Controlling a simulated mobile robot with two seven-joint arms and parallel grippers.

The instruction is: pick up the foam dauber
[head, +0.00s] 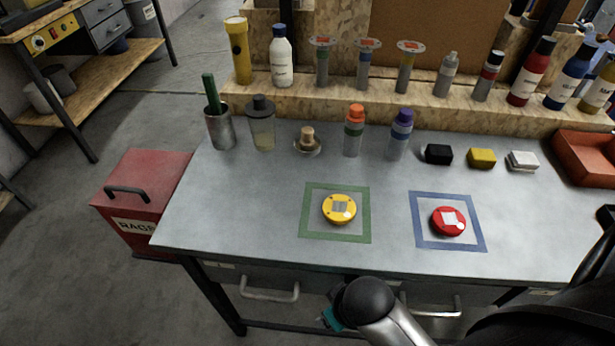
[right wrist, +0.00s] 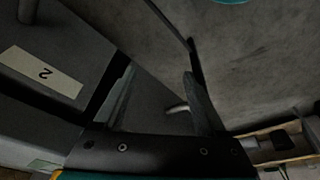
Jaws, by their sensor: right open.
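The foam dauber appears to be the small tan, blunt-topped piece (head: 307,134) standing in a shallow round dish (head: 307,149) on the grey workbench, left of the orange-capped bottle. My right gripper (right wrist: 160,88) is open in the right wrist view, with nothing between its fingers. It is low, in front of drawer fronts and above the floor, well away from the dauber. In the head view my arm's rounded joint shows below the bench's front edge; the fingers are hidden there. My left gripper is in neither view.
A metal cup with a green-handled tool (head: 220,128) and a grey-lidded jar (head: 262,124) stand left of the dauber; an orange-capped bottle (head: 353,131) stands right. Yellow (head: 338,209) and red (head: 448,221) discs lie in taped squares. The front left bench top is clear.

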